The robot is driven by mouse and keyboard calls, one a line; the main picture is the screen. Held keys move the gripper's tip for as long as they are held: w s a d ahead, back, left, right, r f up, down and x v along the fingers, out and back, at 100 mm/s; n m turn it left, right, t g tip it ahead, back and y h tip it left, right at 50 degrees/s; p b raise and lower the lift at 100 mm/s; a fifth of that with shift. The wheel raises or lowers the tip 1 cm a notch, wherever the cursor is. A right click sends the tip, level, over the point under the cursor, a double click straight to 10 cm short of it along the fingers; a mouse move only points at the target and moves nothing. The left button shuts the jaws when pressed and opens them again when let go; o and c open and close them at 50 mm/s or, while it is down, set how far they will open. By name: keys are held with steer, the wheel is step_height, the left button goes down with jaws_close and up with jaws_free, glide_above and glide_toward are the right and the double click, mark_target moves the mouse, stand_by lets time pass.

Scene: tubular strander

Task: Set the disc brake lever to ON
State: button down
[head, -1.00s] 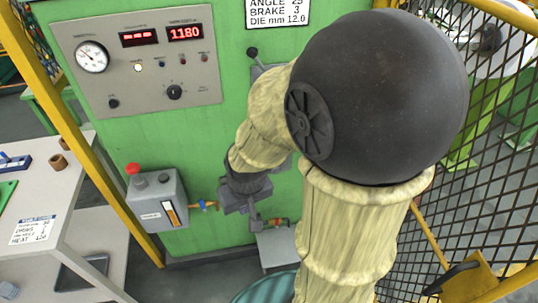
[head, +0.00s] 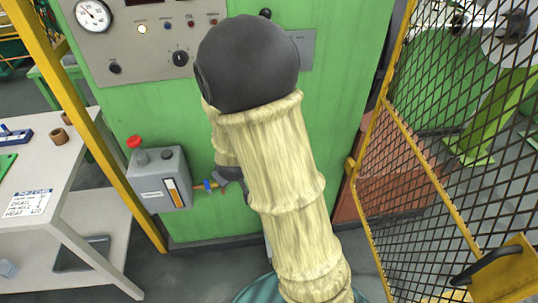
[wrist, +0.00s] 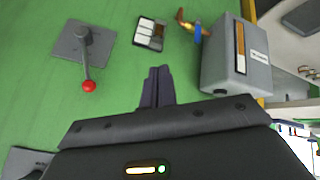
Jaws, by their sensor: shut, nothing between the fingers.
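In the wrist view a lever (wrist: 86,62) with a red ball knob stands on a square grey plate (wrist: 66,46) fixed to the green wall. Its knob points towards the bottom of the picture. No readable marking shows which position it is in. My gripper (wrist: 157,72) is shut and empty, its fingertips to the right of the red knob and apart from it. A small plate (wrist: 150,33) with white fields sits beyond the fingertips. In the head view my arm hides the red-knobbed lever and most of my gripper.
A grey box (head: 160,180) with a red button stands left of my arm; it also shows in the wrist view (wrist: 228,62). A pipe with a blue-handled valve (head: 208,186) leaves it. A mesh fence (head: 440,150) is on the right, a white table (head: 85,195) on the left.

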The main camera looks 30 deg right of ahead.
steer(key=w+d+f+n+t+h+b, duration=0.3)
steer(key=f+n+h+b, duration=0.1)
steer(key=f+h+b, duration=0.1)
steer(key=w+d+f+n+t+h+b, duration=0.2)
steer(key=w+f+n+t+h+b, duration=0.1)
steer(key=f+n+t+h+b, duration=0.1)
step_height(320, 180, down, 2)
steer(key=n+h+b, duration=0.1)
steer(key=h+b, duration=0.2)
steer(key=h, duration=0.1)
steer(key=shift+d+n+b, duration=0.3)
steer(key=shift+d+b, duration=0.1)
steer(key=shift+w+f, duration=0.1)
steer(key=w+d+r, duration=0.4)
steer(key=w+d, duration=0.2)
steer(key=d, duration=0.4)
steer(key=shift+w+d, duration=0.15)
steer(key=shift+d, duration=0.25)
steer(key=shift+w+a, duration=0.1)
